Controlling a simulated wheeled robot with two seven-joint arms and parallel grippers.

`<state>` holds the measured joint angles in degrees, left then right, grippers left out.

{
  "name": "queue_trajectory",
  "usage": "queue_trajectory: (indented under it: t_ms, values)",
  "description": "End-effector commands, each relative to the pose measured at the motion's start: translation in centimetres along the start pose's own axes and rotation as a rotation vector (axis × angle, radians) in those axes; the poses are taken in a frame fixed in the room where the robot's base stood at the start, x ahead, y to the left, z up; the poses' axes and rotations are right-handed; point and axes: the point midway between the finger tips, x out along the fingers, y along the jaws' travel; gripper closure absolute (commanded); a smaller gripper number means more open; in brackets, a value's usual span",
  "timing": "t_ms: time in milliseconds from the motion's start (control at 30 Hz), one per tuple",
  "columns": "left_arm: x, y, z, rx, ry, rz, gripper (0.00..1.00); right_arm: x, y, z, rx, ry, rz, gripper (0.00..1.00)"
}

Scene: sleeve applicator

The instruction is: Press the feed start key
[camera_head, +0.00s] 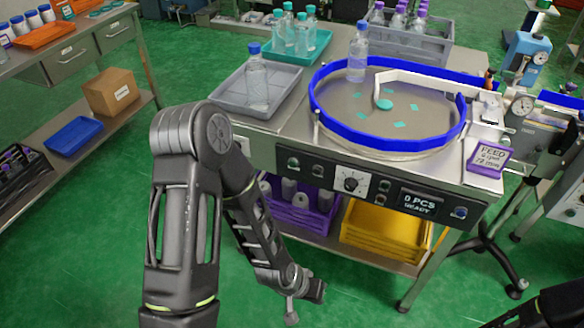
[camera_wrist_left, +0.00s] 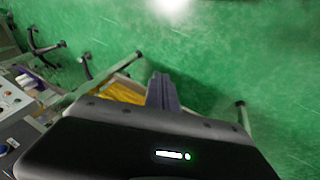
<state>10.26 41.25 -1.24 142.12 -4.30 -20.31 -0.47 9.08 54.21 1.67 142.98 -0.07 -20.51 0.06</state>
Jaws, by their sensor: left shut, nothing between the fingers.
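The feeder's front control panel (camera_head: 370,187) shows in the head view below the round bowl. A blue key (camera_head: 460,212) sits right of the display. Key labels are too small to read, so I cannot tell which is feed start. My left gripper (camera_head: 312,290) hangs in front of and below the panel, apart from it. In the left wrist view its fingers (camera_wrist_left: 163,92) are shut and empty. My right gripper is outside the frames.
Green floor is clear in front.

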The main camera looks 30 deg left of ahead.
Motion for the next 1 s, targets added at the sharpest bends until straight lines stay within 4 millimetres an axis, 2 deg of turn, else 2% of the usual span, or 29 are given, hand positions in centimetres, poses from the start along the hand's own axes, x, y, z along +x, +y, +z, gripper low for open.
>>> queue_trajectory:
  t_ms: [33, 100, 267, 367, 500, 633, 700, 800, 900, 1000]
  values:
    - [-0.6, -0.8, -2.3, 0.042, 0.055, -0.006, 1.00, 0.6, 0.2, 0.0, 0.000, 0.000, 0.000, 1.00]
    - [-1.9, -1.9, -5.4, 0.138, 0.125, -0.018, 1.00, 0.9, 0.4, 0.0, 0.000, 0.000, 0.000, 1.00]
    - [-6.0, -4.4, -11.9, 0.478, 0.272, -0.085, 1.00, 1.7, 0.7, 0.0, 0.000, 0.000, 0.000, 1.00]
    - [-9.2, -6.0, -15.4, 0.758, 0.346, -0.168, 1.00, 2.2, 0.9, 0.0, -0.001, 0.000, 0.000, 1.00]
    - [-14.3, -8.4, -19.3, 1.252, 0.393, -0.349, 1.00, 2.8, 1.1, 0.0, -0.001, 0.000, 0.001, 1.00]
    - [-17.6, -10.0, -20.9, 1.714, 0.340, -0.515, 1.00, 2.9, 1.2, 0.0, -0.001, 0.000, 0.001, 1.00]
    - [-18.3, -10.4, -21.0, 1.927, 0.286, -0.571, 1.00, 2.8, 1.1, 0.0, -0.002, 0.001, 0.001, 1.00]
    - [-18.1, -10.6, -20.7, 2.171, 0.213, -0.610, 1.00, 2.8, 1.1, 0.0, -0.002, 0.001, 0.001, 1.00]
    - [-17.9, -10.5, -20.5, 2.319, 0.167, -0.632, 1.00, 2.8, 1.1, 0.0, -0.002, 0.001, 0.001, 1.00]
    - [-17.9, -10.6, -20.5, 2.385, 0.145, -0.644, 1.00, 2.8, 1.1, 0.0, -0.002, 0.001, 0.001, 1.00]
